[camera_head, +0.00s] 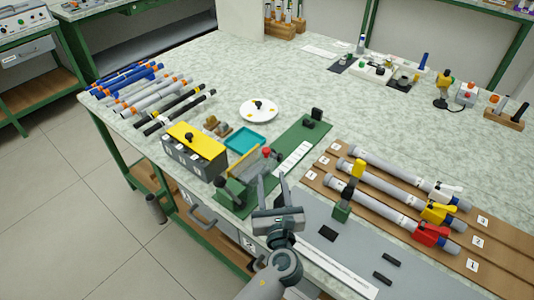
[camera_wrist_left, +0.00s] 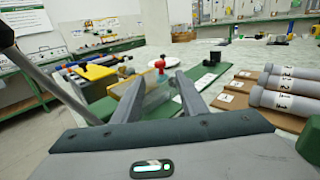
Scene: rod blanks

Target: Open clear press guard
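The press is a long green base (camera_head: 312,138) on the bench, with green upright parts at its near end. The clear guard (camera_wrist_left: 156,98) is a see-through panel there, with a tan strip beside it; in the head view it is small and hard to make out. A red knob (camera_head: 266,153) stands at it, and the knob also shows in the wrist view (camera_wrist_left: 160,64). My left gripper (camera_head: 272,177) is open and empty, just on the near side of the guard. In the wrist view its fingers (camera_wrist_left: 159,75) frame the guard and knob, apparently without touching. My right gripper is not in view.
A yellow-topped box (camera_head: 196,137), teal tray (camera_head: 245,139) and white disc (camera_head: 258,110) stand left of and behind the press. Several rods lie at the far left. Wooden racks (camera_head: 322,171) with grey tubes and coloured clamps fill the right. A small green-and-black post (camera_head: 342,210) stands nearby.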

